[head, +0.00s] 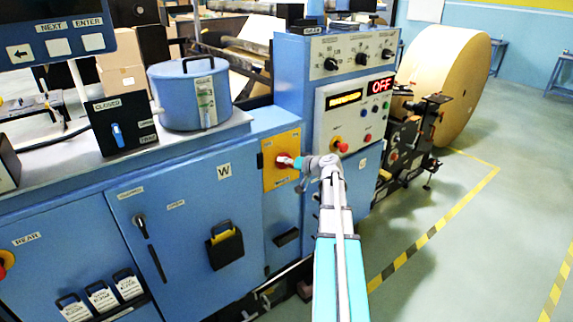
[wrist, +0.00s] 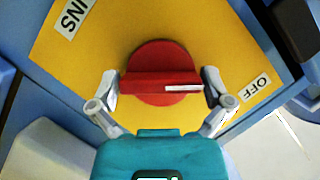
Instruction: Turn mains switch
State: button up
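The mains switch (wrist: 158,60) is a round red knob with a raised red bar handle (wrist: 140,83) across it, on a yellow plate (wrist: 90,55). A white line on the bar points right, toward the OFF label (wrist: 256,87). In the head view the plate (head: 271,174) is on the blue cabinet's front. My gripper (head: 299,162) reaches the switch there. In the wrist view the fingers (wrist: 161,84) stand wide apart, one at each end of the bar, with no clear gap. The head view hides most of the knob behind my gripper.
A blue lidded pot (head: 180,95) sits on the cabinet top. A large kraft roll (head: 445,80) is behind right. The floor at right is clear.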

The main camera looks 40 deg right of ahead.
dwell(0.4)
